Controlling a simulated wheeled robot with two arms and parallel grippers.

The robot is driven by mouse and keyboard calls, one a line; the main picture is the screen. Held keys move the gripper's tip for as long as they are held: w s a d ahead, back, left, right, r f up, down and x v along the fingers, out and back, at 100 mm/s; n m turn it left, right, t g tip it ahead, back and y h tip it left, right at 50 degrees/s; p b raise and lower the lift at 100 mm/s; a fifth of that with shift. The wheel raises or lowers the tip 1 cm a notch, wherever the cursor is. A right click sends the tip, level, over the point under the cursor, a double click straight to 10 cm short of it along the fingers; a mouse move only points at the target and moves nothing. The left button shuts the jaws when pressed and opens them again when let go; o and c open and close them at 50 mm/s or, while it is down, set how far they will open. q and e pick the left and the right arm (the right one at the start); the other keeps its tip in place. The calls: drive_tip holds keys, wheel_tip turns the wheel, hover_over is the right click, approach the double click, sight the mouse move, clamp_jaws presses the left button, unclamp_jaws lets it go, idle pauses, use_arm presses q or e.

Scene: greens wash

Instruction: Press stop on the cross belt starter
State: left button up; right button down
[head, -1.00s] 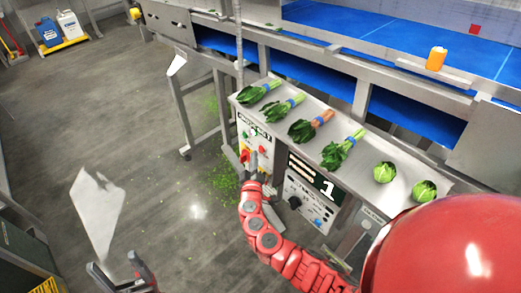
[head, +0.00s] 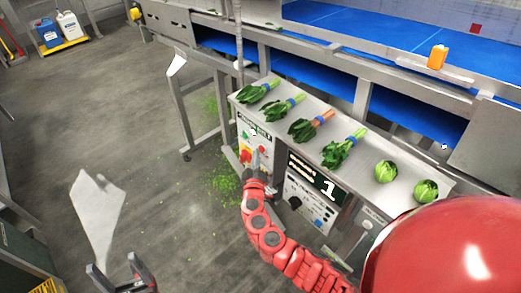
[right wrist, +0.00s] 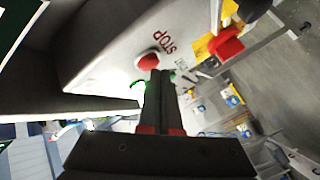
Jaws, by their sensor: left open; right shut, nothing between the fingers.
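The starter box (head: 257,133) is a pale panel on the side of the steel bench, with a dark label strip I cannot read clearly and red, yellow and green parts. In the right wrist view a red button (right wrist: 148,62) sits beside the printed word STOP, with a green button (right wrist: 172,76) near it. My right gripper (head: 256,160) is shut and empty in front of the panel. In the right wrist view its fingertips (right wrist: 159,76) are right at the red button; I cannot tell if they touch. My left gripper (head: 122,278) is open and empty over the floor.
A larger red knob (right wrist: 228,45) on yellow sticks out beside the buttons. Bunched greens (head: 304,127) lie on the bench top. Blue belts (head: 350,30) run behind. Floor at left is mostly clear.

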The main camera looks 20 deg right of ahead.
drive_tip(key=shift+w+d, duration=0.1)
drive_tip(key=shift+d, duration=0.3)
idle(0.3)
drive_tip(key=shift+b, duration=0.3)
drive_tip(key=shift+s+a+b, duration=0.25)
drive_tip(key=shift+a+b, duration=0.15)
drive_tip(key=shift+a, duration=0.4)
drive_tip(key=shift+a, duration=0.1)
drive_tip(key=shift+s+a+b, duration=0.3)
drive_tip(key=shift+a+b, duration=0.1)
drive_tip(key=shift+a, duration=0.35)
drive_tip(key=shift+s+a+b, duration=0.25)
drive_tip(key=shift+a+b, duration=0.15)
drive_tip(key=shift+a, duration=0.35)
drive_tip(key=shift+s+a+b, duration=0.3)
drive_tip(key=shift+a+b, duration=0.1)
drive_tip(key=shift+a, duration=0.35)
